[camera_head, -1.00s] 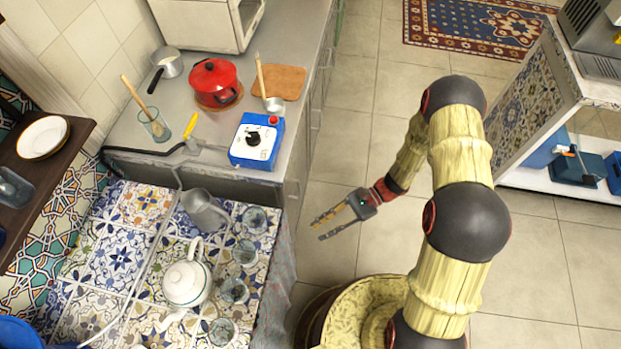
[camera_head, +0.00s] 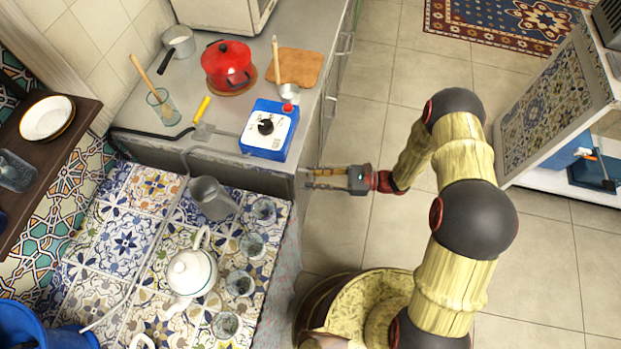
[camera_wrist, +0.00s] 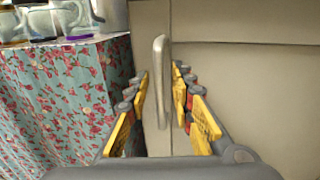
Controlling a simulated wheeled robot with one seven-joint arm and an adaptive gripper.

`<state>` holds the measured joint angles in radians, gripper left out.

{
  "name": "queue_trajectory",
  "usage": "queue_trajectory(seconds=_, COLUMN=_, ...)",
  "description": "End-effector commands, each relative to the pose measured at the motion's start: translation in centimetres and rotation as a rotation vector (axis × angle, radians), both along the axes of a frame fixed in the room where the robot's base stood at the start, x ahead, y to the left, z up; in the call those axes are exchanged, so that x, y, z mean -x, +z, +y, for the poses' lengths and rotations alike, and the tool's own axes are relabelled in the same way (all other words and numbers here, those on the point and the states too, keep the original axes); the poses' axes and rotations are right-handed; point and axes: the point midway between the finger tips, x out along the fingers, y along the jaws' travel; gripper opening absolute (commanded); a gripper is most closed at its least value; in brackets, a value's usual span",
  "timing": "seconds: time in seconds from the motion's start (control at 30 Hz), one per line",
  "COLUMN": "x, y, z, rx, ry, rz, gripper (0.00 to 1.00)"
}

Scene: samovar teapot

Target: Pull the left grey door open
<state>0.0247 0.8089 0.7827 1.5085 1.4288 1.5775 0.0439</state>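The grey cabinet front shows in the wrist view, with a narrow grey panel (camera_wrist: 146,30) on the left and a wider panel (camera_wrist: 240,95) on the right. A pale vertical handle (camera_wrist: 161,75) stands near the seam between them. My gripper (camera_wrist: 161,75) is open, with one yellow-padded finger on each side of the handle; I see no clear contact. In the head view my gripper (camera_head: 308,179) is level beside the near end of the grey cabinet (camera_head: 225,170), pointing left. The door face is seen nearly edge-on there.
A table with a patterned top (camera_head: 130,205) and floral cloth (camera_wrist: 70,105) adjoins the cabinet on the left. It bears a white teapot (camera_head: 191,272), a grey jug (camera_head: 211,198) and several glasses.

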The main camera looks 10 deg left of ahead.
Motion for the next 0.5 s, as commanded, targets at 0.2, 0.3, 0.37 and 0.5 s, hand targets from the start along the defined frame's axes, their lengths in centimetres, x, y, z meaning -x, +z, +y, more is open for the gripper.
queue_trajectory(seconds=0.2, x=0.17, y=0.00, z=1.34, rx=0.001, ry=0.000, rz=-0.001, gripper=0.24)
queue_trajectory(seconds=0.3, x=0.18, y=0.03, z=1.41, rx=0.001, ry=0.000, rz=-0.001, gripper=0.24)
queue_trajectory(seconds=0.37, x=0.17, y=0.03, z=1.40, rx=0.001, ry=0.000, rz=-0.001, gripper=0.24)
queue_trajectory(seconds=0.5, x=0.17, y=0.03, z=1.38, rx=0.001, ry=0.000, rz=-0.001, gripper=0.20)
